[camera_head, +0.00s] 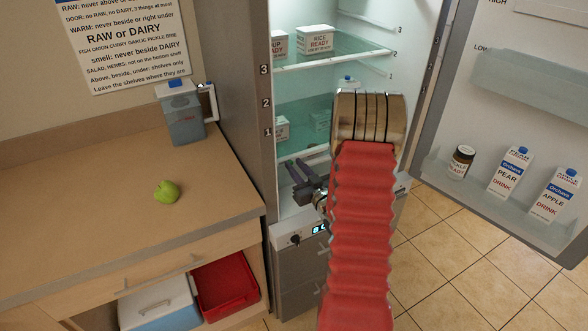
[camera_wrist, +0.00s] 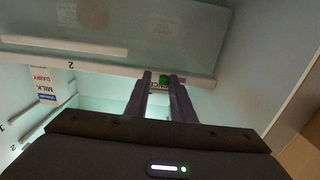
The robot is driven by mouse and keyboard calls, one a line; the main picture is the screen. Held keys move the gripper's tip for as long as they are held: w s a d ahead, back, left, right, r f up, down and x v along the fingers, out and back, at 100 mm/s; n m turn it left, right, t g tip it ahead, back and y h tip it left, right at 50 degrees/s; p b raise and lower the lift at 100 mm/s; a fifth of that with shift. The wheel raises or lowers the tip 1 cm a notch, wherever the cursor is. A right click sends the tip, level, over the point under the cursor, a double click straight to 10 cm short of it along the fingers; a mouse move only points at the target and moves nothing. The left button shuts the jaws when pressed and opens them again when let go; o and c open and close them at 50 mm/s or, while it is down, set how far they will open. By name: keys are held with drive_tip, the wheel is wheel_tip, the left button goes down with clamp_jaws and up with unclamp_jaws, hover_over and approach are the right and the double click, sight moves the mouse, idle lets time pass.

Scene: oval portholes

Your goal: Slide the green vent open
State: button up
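The green vent's small green piece (camera_wrist: 164,79) shows in the wrist view at the edge of a shelf, with a pale label partly visible below it. My gripper (camera_wrist: 160,76) has its two dark fingers apart, with the green piece in the gap between their tips, closer to the right finger. I cannot tell whether a finger touches it. In the head view my gripper (camera_head: 297,168) reaches into the open fridge near the bottom, its fingers apart. I cannot make out the green vent in the head view.
The open fridge (camera_head: 350,20) has glass shelves (camera_head: 330,55) with white cartons, including a rice carton (camera_head: 315,40). Its door (camera_head: 460,110) stands open at right, with a jar (camera_head: 461,162) and drink cartons (camera_head: 510,170). A counter (camera_head: 110,200) at left holds a pitcher (camera_head: 182,115) and a green fruit (camera_head: 167,192).

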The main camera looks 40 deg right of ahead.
drive_tip(key=shift+o, duration=1.2)
drive_tip(key=shift+a, duration=0.1)
drive_tip(key=v, duration=1.3)
drive_tip(key=shift+s, duration=0.4)
drive_tip(key=shift+s, duration=0.1)
